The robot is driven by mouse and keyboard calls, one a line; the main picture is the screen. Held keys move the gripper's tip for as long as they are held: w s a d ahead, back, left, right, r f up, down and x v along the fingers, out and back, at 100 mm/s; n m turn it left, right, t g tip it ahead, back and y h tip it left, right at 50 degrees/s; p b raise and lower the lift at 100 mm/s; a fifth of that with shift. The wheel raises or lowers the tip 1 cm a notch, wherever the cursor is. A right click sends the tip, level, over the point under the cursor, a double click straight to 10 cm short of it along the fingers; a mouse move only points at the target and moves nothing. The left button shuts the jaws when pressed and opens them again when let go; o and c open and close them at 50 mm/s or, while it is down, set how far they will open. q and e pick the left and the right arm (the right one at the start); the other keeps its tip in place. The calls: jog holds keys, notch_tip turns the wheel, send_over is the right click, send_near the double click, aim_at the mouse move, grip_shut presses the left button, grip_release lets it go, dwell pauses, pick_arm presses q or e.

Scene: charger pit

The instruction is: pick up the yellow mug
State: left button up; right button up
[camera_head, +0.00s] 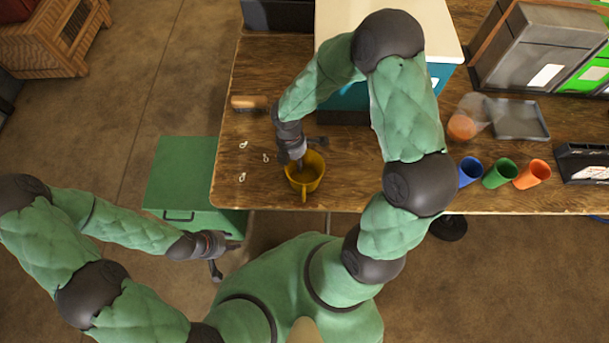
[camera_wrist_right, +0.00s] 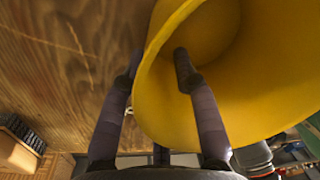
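The yellow mug (camera_head: 318,168) stands near the front edge of the wooden table, its handle towards me. It fills the right of the right wrist view (camera_wrist_right: 240,100), its mouth facing the camera. My right gripper (camera_head: 298,165) reaches down at the mug's rim. In the right wrist view the right gripper (camera_wrist_right: 158,67) straddles the wall: one finger is inside the mug, the other outside by the rim. The fingertips are apart, and no firm grip shows. My left gripper (camera_head: 226,259) is empty, its fingers spread, low beside the green cabinet and away from the mug.
The wooden table (camera_head: 262,75) holds small white pieces (camera_head: 242,177) left of the mug and a dark object (camera_head: 318,142) just behind it. Blue (camera_head: 470,170), green (camera_head: 499,173) and orange (camera_head: 532,174) cups stand to the right. A teal box (camera_head: 345,97) stands behind. A green cabinet (camera_head: 180,172) is left of the table.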

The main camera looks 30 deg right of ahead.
grip_shut()
jog(key=shift+r, duration=0.15)
